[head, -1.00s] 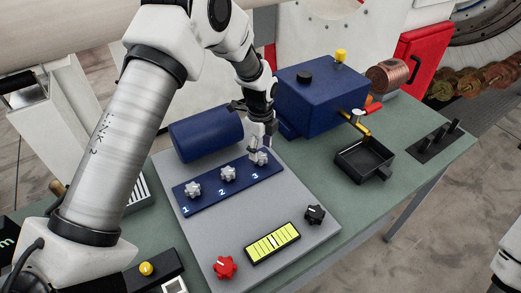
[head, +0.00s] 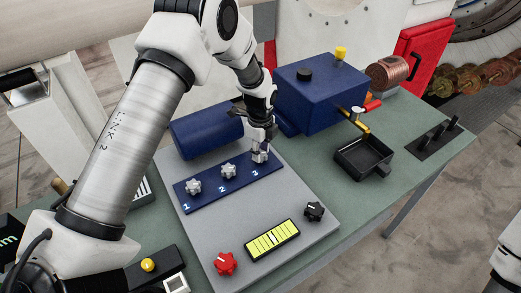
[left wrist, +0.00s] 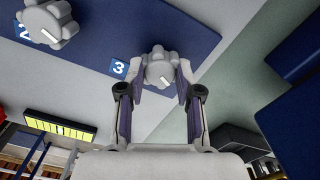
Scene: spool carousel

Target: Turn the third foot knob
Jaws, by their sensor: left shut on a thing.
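The third foot knob (left wrist: 159,69) is a light grey lobed knob with a white mark, beside the label 3 on the blue strip (head: 205,194). My left gripper (head: 260,155) reaches down onto it from above. In the left wrist view, the fingers of my left gripper (left wrist: 158,82) are shut on the knob, one on each side. In the head view the gripper mostly hides this knob. Knob 1 (head: 193,187) and knob 2 (head: 228,171) stand free on the same strip. My right gripper is not in view.
The grey panel also carries a red knob (head: 225,263), a black knob (head: 314,211) and a yellow-green level gauge (head: 272,241). A blue cylinder (head: 205,133) lies behind the strip. A blue box (head: 318,98) and a black tray (head: 363,158) stand to the right.

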